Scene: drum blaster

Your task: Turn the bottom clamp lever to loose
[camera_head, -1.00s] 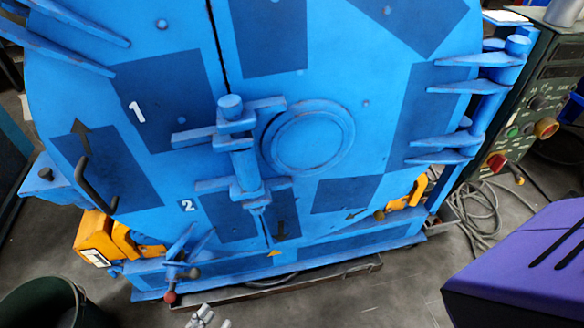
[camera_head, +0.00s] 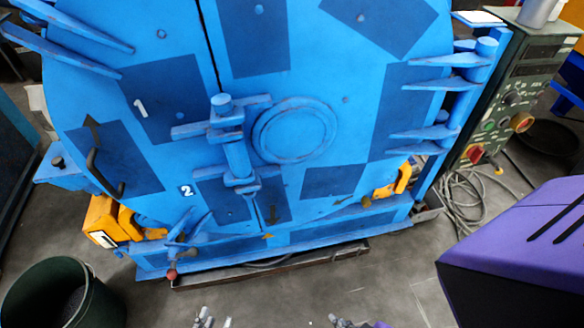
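The bottom clamp lever with a red knob (camera_head: 172,274) sits at the lower left of the blue blaster door (camera_head: 300,60), below the white number 2. Its knob hangs near the machine's bottom edge. My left gripper (camera_head: 213,321) shows at the bottom edge of the view, below and right of the knob and apart from it. Its grey fingertips are spread with nothing between them. My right gripper (camera_head: 352,323) shows only its tips at the bottom edge, further right. Most of both grippers is cut off by the frame.
A dark green bin (camera_head: 95,305) stands at the lower left. A purple box-like object (camera_head: 520,250) fills the lower right. A control cabinet (camera_head: 510,90) and loose cables (camera_head: 470,205) are at the right. The grey floor (camera_head: 290,295) in front of the machine is clear.

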